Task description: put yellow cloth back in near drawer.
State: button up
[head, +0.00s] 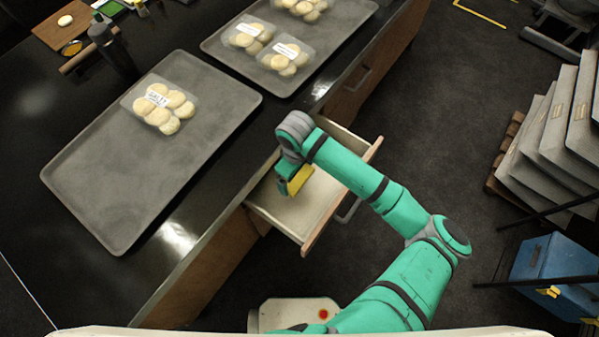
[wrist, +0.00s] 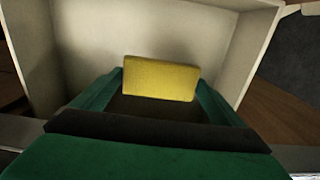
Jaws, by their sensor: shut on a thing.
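The yellow cloth (wrist: 160,78) is a small folded block held between the fingers of my gripper (wrist: 158,95) in the wrist view. In the head view my gripper (head: 287,184) is above the open near drawer (head: 262,205), with the yellow cloth (head: 299,180) at its tip. The drawer's pale inside (wrist: 95,45) fills much of the wrist view and looks empty apart from the cloth. Whether the cloth touches the drawer floor I cannot tell. Part of the drawer is hidden by my arm.
The black counter (head: 180,240) beside the drawer bears a grey tray (head: 85,190) with a pack of rolls (head: 160,103) and a second tray (head: 325,75) with more packs. Stacked grey panels (head: 570,120) and a blue box (head: 555,265) stand at the right. Dark floor (head: 435,120) is free between.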

jog(key=w+f, duration=0.2)
jog(key=f, duration=0.1)
jog(key=w+f, duration=0.2)
jog(key=shift+d, duration=0.4)
jog(key=shift+f, duration=1.55)
jog(key=shift+f, duration=0.1)
jog(key=o, duration=0.9)
notch_tip(320, 180, up, 12)
jog(key=shift+r, duration=0.15)
